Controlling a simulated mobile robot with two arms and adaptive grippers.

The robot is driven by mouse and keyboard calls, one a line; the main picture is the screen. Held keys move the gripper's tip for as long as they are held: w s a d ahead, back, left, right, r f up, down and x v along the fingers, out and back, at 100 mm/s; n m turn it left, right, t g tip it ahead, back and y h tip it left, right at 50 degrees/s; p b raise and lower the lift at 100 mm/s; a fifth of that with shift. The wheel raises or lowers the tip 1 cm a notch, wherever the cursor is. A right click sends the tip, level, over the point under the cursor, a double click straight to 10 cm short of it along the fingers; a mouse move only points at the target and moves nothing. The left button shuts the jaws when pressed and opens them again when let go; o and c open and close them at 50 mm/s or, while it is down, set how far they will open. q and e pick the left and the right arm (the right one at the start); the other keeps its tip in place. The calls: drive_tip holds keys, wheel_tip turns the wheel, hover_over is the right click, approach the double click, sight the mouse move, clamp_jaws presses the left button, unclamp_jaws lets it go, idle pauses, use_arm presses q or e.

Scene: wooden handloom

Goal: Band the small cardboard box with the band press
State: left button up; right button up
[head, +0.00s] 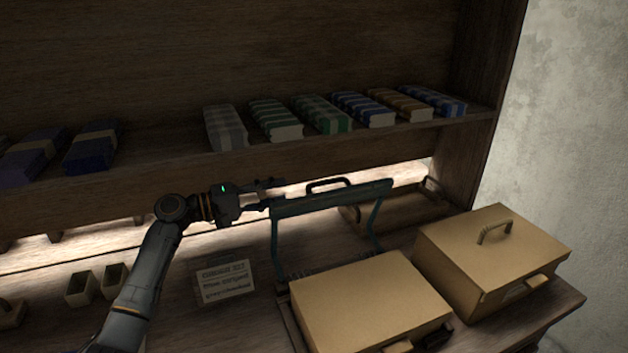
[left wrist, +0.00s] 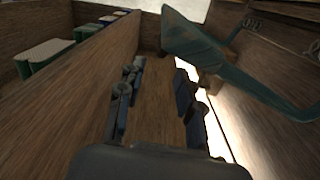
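The band press is a teal frame with a top bar (head: 335,198), a dark handle on it and two side legs, standing raised behind a tan cardboard box (head: 370,300). A second tan box (head: 495,260) with a lid handle stands to the right; I cannot tell for sure which is the small one. My left gripper (head: 268,193) is at the left end of the press bar. In the left wrist view its fingers (left wrist: 158,75) are apart with nothing between them, and the teal bar (left wrist: 225,65) is right of them. My right gripper cannot be made out.
A shelf (head: 370,142) with several banded cloth bundles (head: 320,113) runs behind the press, close to my left gripper. A lettered card (head: 225,280) and small open boxes (head: 82,287) stand at left. A dark shape is at the near box's front right corner.

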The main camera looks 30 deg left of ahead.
sight(313, 183)
use_arm(q)
drive_tip(key=p+x, duration=0.1)
drive_tip(key=x, duration=0.7)
drive_tip(key=shift+w+p, duration=0.2)
drive_tip(key=shift+p, duration=0.2)
drive_tip(key=shift+w+d, duration=0.25)
drive_tip(key=shift+w+d+f, duration=0.1)
drive_tip(key=shift+w+d, duration=0.05)
drive_tip(key=shift+c, duration=0.8)
clamp_jaws()
use_arm(e)
wheel_tip(313, 183, up, 2)
drive_tip(key=shift+w+a+r, duration=0.1)
drive_tip(key=shift+a+r, duration=0.05)
drive_tip(key=shift+r, duration=0.05)
